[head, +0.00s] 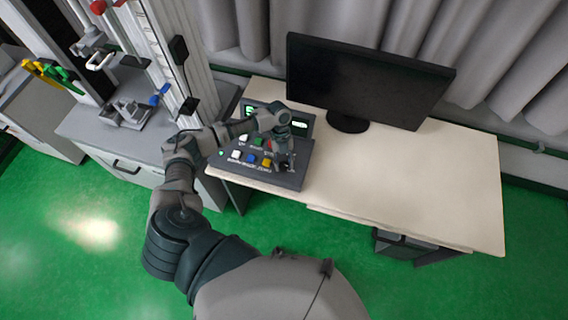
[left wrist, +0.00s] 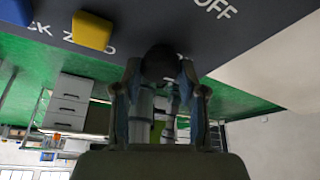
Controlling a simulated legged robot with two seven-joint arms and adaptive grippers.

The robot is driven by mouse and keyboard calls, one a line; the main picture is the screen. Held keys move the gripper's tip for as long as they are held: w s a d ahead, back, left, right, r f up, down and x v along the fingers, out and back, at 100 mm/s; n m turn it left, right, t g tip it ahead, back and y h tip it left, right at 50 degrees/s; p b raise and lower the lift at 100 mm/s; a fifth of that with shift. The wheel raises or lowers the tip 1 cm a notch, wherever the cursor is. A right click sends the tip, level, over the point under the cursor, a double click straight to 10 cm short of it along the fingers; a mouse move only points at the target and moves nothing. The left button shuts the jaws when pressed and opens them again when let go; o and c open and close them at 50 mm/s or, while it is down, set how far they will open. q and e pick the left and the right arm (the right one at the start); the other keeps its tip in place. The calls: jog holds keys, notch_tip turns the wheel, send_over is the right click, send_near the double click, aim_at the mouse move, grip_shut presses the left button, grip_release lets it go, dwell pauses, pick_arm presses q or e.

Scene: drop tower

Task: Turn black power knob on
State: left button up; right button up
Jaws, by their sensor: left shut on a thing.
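The dark control box (head: 290,178) stands on the left part of the desk, with several coloured buttons on its sloped face. The black power knob (left wrist: 160,62) is in the left wrist view, between my left gripper's fingers, near the printed word OFF. My left gripper (left wrist: 160,88) is shut on the knob, one finger on each side. In the head view my left gripper (head: 284,160) is over the right side of the box and mostly hides the knob. The yellow button (left wrist: 91,31) is beside the knob. My right gripper is in neither view.
A black monitor (head: 365,82) stands behind the box on the pale desk (head: 430,175). The desk's right part is clear. The drop tower (head: 165,60) and its grey cabinet (head: 120,145) are to the left. Grey curtains hang behind.

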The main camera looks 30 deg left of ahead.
pick_arm(q)
jog(key=shift+a+f+m+y, duration=0.15)
jog(key=shift+m+y, duration=0.15)
jog(key=shift+m, duration=0.3)
jog(key=o, duration=0.9)
jog(key=shift+c, duration=0.2)
jog(key=shift+o, duration=1.2)
jog(key=shift+w, duration=0.2)
jog(key=v, duration=1.2)
jog(key=shift+w+a, duration=0.2)
jog(key=shift+f, duration=0.15)
